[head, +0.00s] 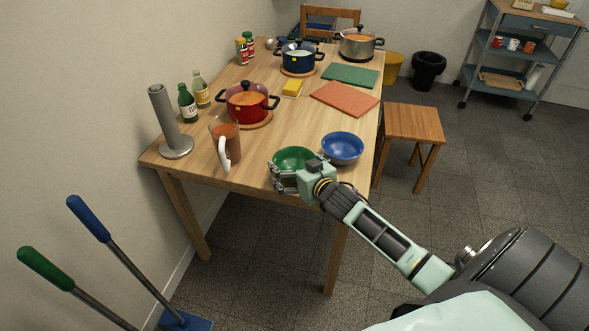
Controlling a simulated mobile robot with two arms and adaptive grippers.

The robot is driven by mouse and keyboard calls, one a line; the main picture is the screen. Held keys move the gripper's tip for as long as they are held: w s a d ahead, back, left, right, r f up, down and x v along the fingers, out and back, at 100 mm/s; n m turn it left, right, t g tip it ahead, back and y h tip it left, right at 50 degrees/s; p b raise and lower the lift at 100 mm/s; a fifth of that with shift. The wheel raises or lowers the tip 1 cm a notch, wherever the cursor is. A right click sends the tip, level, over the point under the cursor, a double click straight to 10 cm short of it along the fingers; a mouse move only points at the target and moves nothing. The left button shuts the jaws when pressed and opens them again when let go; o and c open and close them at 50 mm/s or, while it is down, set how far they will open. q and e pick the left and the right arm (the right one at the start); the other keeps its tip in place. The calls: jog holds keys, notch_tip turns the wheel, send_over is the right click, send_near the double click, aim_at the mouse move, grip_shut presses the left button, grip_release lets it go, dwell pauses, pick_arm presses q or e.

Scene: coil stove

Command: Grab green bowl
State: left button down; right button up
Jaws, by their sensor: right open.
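The green bowl (295,156) stands upright near the front edge of the wooden table (205,162). My right gripper (277,172) is at the bowl's near left side, with its fingers open around or beside the near rim. I cannot tell whether the fingers touch the bowl. The gripper body and wrist hide the bowl's near right part. My left gripper does not show.
A blue bowl (342,148) stands just right of the green bowl. A brown pitcher (229,143) with a white handle stands to the left. A red pot (248,101) is behind. A wooden stool (413,123) stands right of the table.

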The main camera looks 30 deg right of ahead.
jog(key=c, duration=0.9)
jog(key=shift+r, duration=0.1)
